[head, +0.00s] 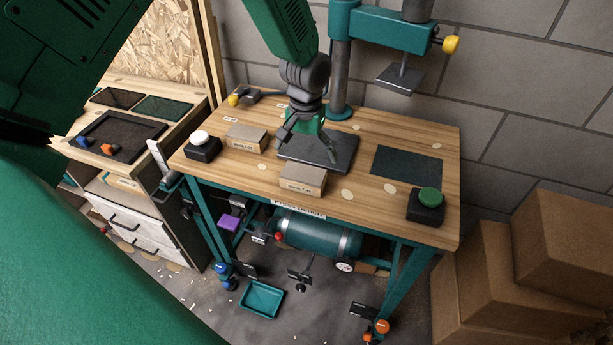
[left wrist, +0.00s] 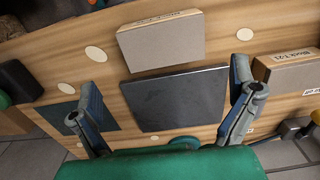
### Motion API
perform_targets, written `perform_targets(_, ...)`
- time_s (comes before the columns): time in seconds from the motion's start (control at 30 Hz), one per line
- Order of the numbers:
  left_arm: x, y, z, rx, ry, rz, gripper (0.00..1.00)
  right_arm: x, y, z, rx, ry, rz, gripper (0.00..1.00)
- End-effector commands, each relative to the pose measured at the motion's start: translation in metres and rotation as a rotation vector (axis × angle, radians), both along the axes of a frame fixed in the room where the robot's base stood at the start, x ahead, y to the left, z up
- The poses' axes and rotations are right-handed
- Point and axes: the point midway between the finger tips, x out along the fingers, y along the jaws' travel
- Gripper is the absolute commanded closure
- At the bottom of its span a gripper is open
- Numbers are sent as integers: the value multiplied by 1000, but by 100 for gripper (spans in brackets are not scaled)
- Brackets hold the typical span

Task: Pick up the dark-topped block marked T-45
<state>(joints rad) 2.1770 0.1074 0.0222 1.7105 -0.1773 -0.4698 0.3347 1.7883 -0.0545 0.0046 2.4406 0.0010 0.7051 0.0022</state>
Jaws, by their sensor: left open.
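My left gripper (head: 312,140) is open and empty above a flat dark plate (head: 345,149) on the wooden bench. In the left wrist view the dark plate (left wrist: 176,100) lies between the spread fingers (left wrist: 165,112). A grey-brown-topped block (head: 303,178) sits at the bench's front edge side of the plate; it also shows in the left wrist view (left wrist: 160,40), its printed label too small to read surely. A second similar block (head: 247,138) stands left of the plate; in the left wrist view its label reads T-21 (left wrist: 288,72). The fingers touch neither block.
A green button (head: 430,197) stands at the bench's right corner, a white button (head: 201,145) at its left. A dark green mat (head: 407,166) lies right of the plate. A teal press (head: 390,30) overhangs the back. Cardboard boxes (head: 565,240) stand at the right.

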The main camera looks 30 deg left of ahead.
Motion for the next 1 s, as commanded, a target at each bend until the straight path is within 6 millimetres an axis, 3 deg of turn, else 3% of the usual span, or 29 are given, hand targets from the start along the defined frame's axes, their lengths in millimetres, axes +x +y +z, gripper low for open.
perform_targets(0.1,-1,1,-19,-1,1,0,0,0,0,1,0,0,0,60)
perform_targets(0.37,-2,0,-39,-1,1,1,0,0,0,4,0,-1,0,60)
perform_targets(0.6,-4,-3,-73,1,-1,0,0,0,0,9,0,-1,0,60)
perform_targets(0.93,-4,-2,-82,0,-3,1,0,0,0,9,0,-1,0,60)
perform_targets(0.97,-4,-2,-82,0,-2,1,7,0,0,9,0,-1,0,60)
perform_targets(1.0,-4,-2,-82,0,-2,1,21,0,0,9,0,-1,0,60)
